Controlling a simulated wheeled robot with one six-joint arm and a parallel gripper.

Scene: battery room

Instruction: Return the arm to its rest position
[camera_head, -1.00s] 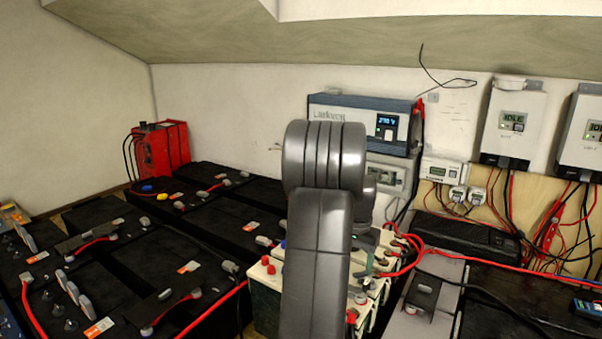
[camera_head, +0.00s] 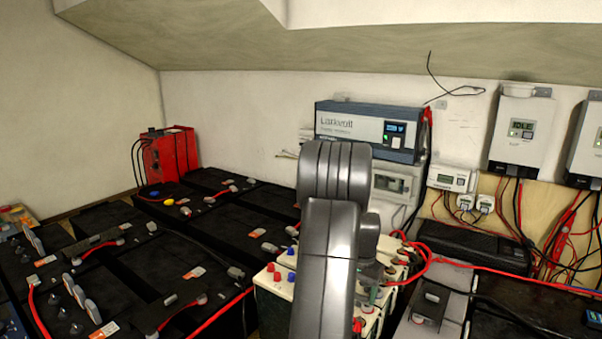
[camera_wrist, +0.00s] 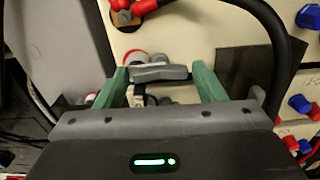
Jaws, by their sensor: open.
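My arm (camera_head: 326,270) rises through the middle of the head view, bent at a rounded grey joint. My gripper is mostly hidden behind it there. In the wrist view my gripper (camera_wrist: 162,78) has its two green fingers apart, pointing at the cream battery tops (camera_wrist: 180,30). A grey terminal piece (camera_wrist: 158,73) shows between the fingertips; I cannot tell whether they touch it. The gripper is over the cream batteries (camera_head: 275,300), which carry red and blue caps.
Black batteries (camera_head: 215,225) with red cables fill the left. A red charger (camera_head: 168,155) stands behind them. A blue-grey inverter (camera_head: 350,127) and white controllers (camera_head: 522,130) hang on the wall. A red cable (camera_head: 480,267) and a black box (camera_head: 470,245) lie at the right.

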